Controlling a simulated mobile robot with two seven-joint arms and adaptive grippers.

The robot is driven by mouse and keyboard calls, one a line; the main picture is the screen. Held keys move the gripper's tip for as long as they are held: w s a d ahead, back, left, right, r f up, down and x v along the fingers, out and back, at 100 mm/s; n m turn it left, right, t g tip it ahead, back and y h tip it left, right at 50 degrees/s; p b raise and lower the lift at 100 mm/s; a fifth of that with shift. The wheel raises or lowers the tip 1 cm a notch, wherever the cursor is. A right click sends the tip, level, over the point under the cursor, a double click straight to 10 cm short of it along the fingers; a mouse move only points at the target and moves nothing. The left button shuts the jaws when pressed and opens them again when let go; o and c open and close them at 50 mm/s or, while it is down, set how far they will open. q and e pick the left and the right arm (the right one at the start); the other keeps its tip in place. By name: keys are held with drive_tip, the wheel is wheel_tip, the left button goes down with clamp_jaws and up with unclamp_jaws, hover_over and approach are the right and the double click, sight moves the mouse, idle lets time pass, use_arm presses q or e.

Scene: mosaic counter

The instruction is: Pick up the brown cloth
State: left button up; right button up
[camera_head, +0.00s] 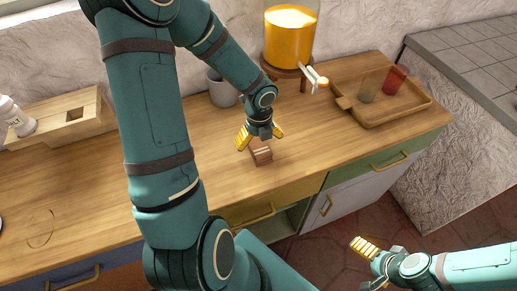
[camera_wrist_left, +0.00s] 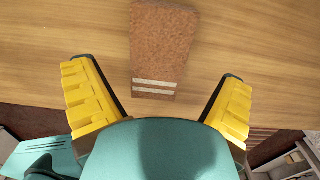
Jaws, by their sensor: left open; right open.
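The brown cloth (camera_head: 261,153) lies folded on the wooden counter, with pale stripes near its front end. In the left wrist view the cloth (camera_wrist_left: 160,45) lies ahead of the fingers, roughly centred between them. My left gripper (camera_head: 260,136) is open and empty, above and at the cloth in the head view; it also shows in the left wrist view (camera_wrist_left: 156,95). Whether it touches the cloth I cannot tell. Part of the cloth's back is hidden by the gripper in the head view. My right gripper (camera_head: 369,262) is beyond the counter's front edge, low at the right, empty.
A grey mug (camera_head: 222,91) stands behind the left gripper. A drink dispenser with orange liquid (camera_head: 290,38) stands on a wooden stand at the back. A wooden tray (camera_head: 418,106) holds a red and a greenish cup. A wooden box (camera_head: 60,120) is at the left.

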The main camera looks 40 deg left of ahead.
sight(259, 145)
use_arm(q)
wheel_tip(259, 145, down, 4)
drive_tip(key=shift+s+r+b, duration=0.1)
drive_tip(key=shift+r+b, duration=0.15)
drive_tip(key=shift+b, duration=0.25)
drive_tip(key=c, duration=1.3)
drive_tip(key=shift+r, duration=0.1)
wheel_tip(259, 145, up, 10)
drive_tip(key=p, duration=0.4)
